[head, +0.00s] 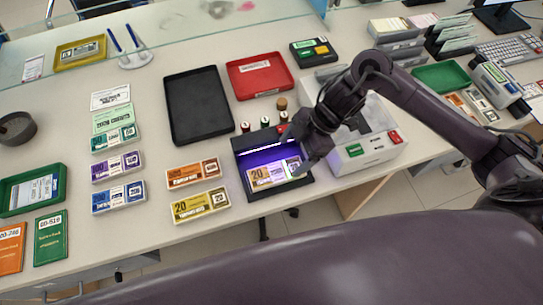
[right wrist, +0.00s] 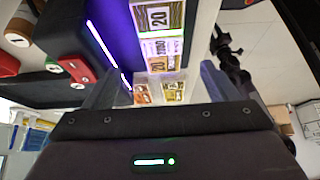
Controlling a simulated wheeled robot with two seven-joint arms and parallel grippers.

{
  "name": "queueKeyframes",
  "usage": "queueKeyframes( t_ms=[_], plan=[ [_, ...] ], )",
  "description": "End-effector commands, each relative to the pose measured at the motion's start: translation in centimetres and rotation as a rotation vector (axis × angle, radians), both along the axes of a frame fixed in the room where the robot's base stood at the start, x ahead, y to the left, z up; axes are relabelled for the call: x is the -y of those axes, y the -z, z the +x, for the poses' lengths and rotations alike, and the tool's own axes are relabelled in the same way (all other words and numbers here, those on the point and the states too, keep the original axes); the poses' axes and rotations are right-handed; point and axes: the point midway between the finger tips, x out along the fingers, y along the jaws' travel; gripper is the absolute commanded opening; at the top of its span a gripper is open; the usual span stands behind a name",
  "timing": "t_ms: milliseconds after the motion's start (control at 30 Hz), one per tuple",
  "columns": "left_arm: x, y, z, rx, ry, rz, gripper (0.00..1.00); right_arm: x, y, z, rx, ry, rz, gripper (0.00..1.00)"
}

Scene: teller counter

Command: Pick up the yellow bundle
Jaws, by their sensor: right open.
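The yellow bundle (head: 201,205), marked 20, lies flat on the counter near its front edge, below an orange bundle (head: 193,172). The yellow bundle also shows small in the right wrist view (right wrist: 173,91), beside the orange one (right wrist: 142,94). My right gripper (head: 303,163) is at the right side of a black lamp box, to the right of the yellow bundle and apart from it. In the right wrist view its two fingers (right wrist: 158,84) are spread with nothing held between them. Another bundle marked 20 (head: 272,173) lies in the violet light of the box. My left gripper is not in view.
The black lamp box (head: 279,197) stands right of the yellow bundle. A white machine (head: 362,150) is beyond it. Purple (head: 117,166) and blue (head: 118,197) bundles lie to the left. Black (head: 198,104) and red (head: 261,75) trays lie behind. Bare counter (head: 160,220) is left of the yellow bundle.

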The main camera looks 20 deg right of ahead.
Motion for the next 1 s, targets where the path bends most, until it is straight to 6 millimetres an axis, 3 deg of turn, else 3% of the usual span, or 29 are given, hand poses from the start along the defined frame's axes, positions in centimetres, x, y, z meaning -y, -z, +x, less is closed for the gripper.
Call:
queueKeyframes(
  t_ms=[300, 367, 467, 600, 733, 867, 1000],
  plan=[
    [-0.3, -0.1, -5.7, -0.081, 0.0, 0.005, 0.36, -1.5, 2.8, -0.1, -0.009, -0.002, 0.002, 0.8],
    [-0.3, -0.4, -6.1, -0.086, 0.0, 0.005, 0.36, -1.8, 3.5, 0.0, -0.009, -0.001, 0.002, 0.8],
    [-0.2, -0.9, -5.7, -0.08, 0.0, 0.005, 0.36, -2.5, 5.0, 0.3, -0.008, 0.0, 0.002, 0.8],
    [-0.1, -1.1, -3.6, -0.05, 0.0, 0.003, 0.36, -3.3, 6.5, 0.2, -0.006, -0.002, 0.002, 0.8],
    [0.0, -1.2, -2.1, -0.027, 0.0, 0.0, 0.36, -3.4, 7.0, 0.2, -0.003, -0.002, -0.001, 0.8],
    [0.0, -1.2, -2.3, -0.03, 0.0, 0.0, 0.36, -3.4, 7.0, 0.3, -0.003, -0.002, -0.001, 0.8],
    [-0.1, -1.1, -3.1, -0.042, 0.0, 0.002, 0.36, -3.4, 6.9, 0.3, -0.003, -0.002, 0.0, 0.66]
  ],
)
